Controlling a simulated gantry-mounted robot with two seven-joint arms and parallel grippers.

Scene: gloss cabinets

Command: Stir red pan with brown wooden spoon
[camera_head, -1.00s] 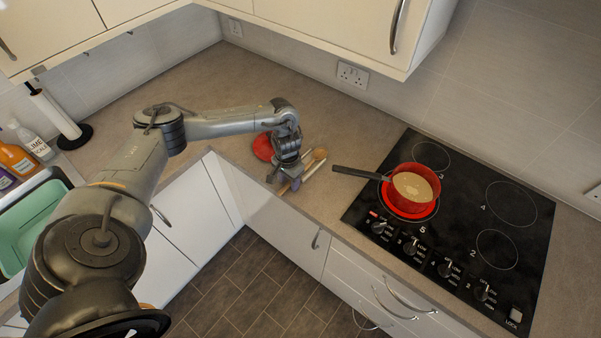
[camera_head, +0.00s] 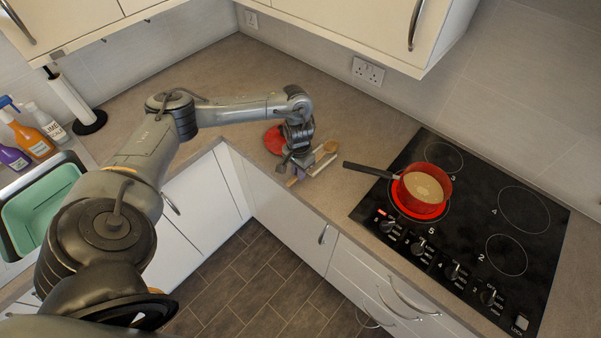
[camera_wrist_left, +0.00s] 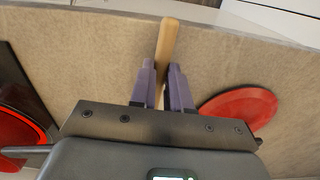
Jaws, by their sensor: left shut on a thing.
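The red pan (camera_head: 423,192) stands on the glowing front-left ring of the black hob, its dark handle pointing left. It holds a beige liquid. The brown wooden spoon (camera_head: 331,147) lies on the counter left of the pan, between the pan and a red disc. My left gripper (camera_head: 296,168) is low over the counter at the spoon. In the left wrist view, its purple fingers (camera_wrist_left: 163,85) are shut on a wooden handle (camera_wrist_left: 168,42), which looks like the spoon's. The spoon's bowl is hidden there. My right gripper is not in view.
A red disc (camera_head: 274,139) lies behind the gripper; it also shows in the left wrist view (camera_wrist_left: 238,107). A pale utensil (camera_head: 322,165) lies beside the spoon. Bottles, a paper-towel holder (camera_head: 90,122) and a sink with a green basin (camera_head: 40,208) are at the left. Upper cabinets overhang the counter.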

